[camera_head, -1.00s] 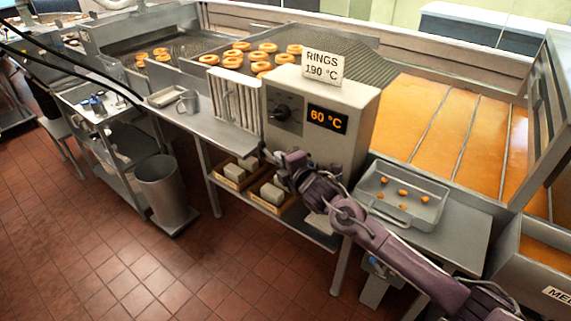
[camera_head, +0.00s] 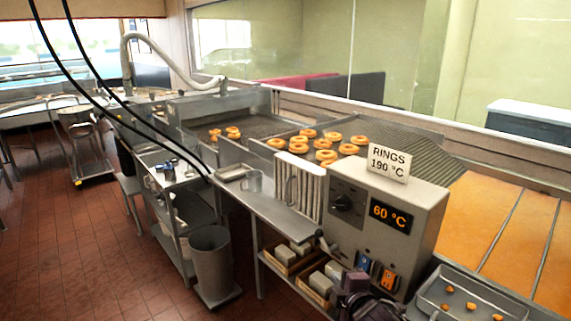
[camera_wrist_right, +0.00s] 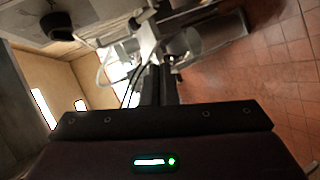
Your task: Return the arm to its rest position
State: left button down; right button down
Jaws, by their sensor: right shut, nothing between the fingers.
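My right gripper (camera_head: 325,243) shows low in the head view, in front of the grey control box (camera_head: 425,215). Its dark wrist and arm (camera_head: 360,300) come in from the bottom edge. In the right wrist view its two dark fingers (camera_wrist_right: 158,85) are together with nothing between them. Whether the fingertips touch the box cannot be told. The box has a dial (camera_head: 346,203), a display (camera_head: 391,216) reading 60 °C, and blue and orange switches (camera_head: 376,271). My left gripper is not in view.
A sign (camera_head: 389,163) reading RINGS 190 °C stands on the box. Ring doughnuts (camera_head: 325,143) lie on the fryer behind. A tray (camera_head: 470,297) with small brown pieces is at right. A bin (camera_head: 210,262) and trolley (camera_head: 180,205) stand left; red-tiled floor (camera_head: 90,250) is open there.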

jog(key=s+d+f+m+g+h, duration=0.1)
jog(key=s+f+m+g, duration=0.3)
jog(key=s, duration=0.6)
jog(key=s+d+f+m+g+h, duration=0.1)
jog(key=s+d+m+g, duration=0.15)
jog(key=s+m, duration=0.6)
jog(key=s+d+f+m+g, duration=0.1)
jog(key=s+f+m+g, duration=0.25)
jog(key=s, duration=0.85)
notch_tip(320, 180, down, 27)
jog(key=g, duration=0.2)
jog(key=s+d+f, duration=0.3)
jog(key=s+f, duration=1.7)
jog(key=s, duration=0.1)
jog(key=shift+n+g+h, duration=0.3)
jog(key=shift+g, duration=0.1)
jog(key=shift+w, duration=0.1)
